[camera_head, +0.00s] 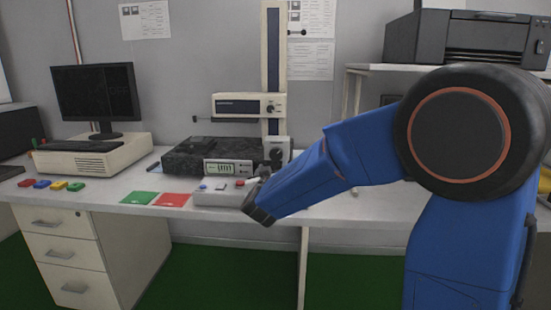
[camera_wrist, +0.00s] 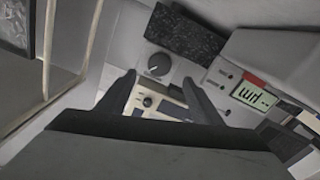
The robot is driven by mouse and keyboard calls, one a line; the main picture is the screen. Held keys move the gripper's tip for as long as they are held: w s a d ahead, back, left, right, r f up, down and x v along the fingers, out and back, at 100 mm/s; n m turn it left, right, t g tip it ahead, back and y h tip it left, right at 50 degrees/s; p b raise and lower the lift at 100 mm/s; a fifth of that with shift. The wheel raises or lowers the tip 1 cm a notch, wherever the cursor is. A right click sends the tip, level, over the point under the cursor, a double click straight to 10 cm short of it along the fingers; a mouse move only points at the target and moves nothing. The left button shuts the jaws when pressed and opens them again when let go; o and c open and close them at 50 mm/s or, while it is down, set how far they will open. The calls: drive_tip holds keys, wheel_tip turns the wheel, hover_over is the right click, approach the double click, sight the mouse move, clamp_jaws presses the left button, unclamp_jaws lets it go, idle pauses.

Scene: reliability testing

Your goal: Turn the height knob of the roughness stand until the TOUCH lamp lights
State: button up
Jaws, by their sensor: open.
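The roughness stand has a tall cream-and-dark column (camera_head: 273,60), a cream drive unit (camera_head: 240,106) and a speckled black base (camera_head: 190,155). A dark round knob (camera_head: 277,156) sits on a grey box at the column's foot. In the wrist view this knob (camera_wrist: 158,64) lies just beyond and between my fingertips, with no contact that I can make out. My gripper (camera_wrist: 159,77) is open and empty. In the head view its dark end (camera_head: 257,203) is low in front of the stand. A smaller knob (camera_wrist: 147,101) on the cream unit shows between the fingers. I cannot make out the TOUCH lamp.
A display box (camera_head: 228,168) with a lit green-edged screen stands before the base. A grey control box (camera_head: 215,192) with coloured buttons is close beside my gripper. Green (camera_head: 139,198) and red (camera_head: 171,199) cards lie left. A monitor (camera_head: 95,92) and printer (camera_head: 465,37) stand farther off.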

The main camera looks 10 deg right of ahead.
sight(276, 156)
drive_tip(key=x, duration=1)
drive_tip(key=shift+w, duration=0.1)
drive_tip(key=c, duration=1.1)
